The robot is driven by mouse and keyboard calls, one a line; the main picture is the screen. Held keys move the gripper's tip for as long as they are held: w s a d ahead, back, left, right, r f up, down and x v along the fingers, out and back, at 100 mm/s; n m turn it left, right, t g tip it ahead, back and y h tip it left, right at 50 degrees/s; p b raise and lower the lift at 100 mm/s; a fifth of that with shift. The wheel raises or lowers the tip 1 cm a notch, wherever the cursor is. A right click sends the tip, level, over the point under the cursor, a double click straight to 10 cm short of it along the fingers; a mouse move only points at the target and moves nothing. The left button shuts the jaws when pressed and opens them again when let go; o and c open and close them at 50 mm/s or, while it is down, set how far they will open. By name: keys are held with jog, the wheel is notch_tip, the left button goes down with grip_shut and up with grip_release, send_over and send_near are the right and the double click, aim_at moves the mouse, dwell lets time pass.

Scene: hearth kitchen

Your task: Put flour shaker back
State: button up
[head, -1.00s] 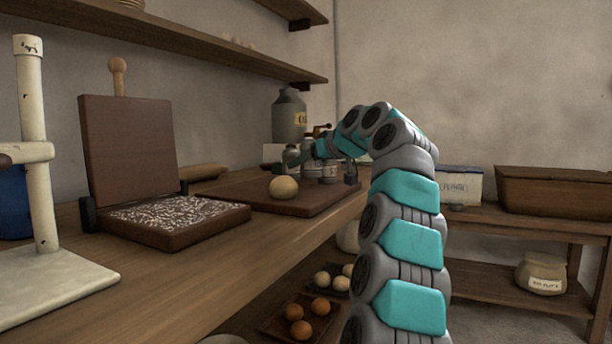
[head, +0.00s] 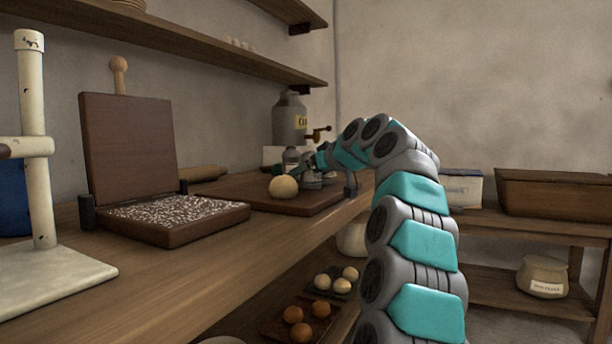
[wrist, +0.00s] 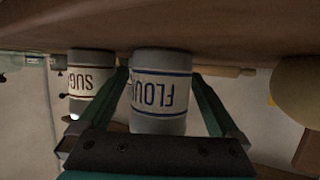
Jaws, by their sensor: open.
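The flour shaker (wrist: 160,93), a pale grey cylinder with a blue-lettered FLOUR label, appears upside down in the wrist view, its base at the brown board (wrist: 215,28). My gripper (wrist: 160,82) is open, with one green finger on each side of the shaker. I cannot tell whether either finger touches it. A sugar shaker (wrist: 88,82) stands just outside the left finger. In the head view my gripper (head: 306,166) is low over the board (head: 258,200), and my arm hides most of the shakers; I cannot tell which one still shows.
A dough ball (head: 284,187) sits on the board close to my gripper. A large grey canister (head: 290,118) stands behind. Trays of eggs (head: 300,318) lie below the counter.

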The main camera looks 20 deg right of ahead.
jog(key=shift+r, duration=0.2)
jog(key=v, duration=1.2)
jog(key=shift+p, duration=0.3)
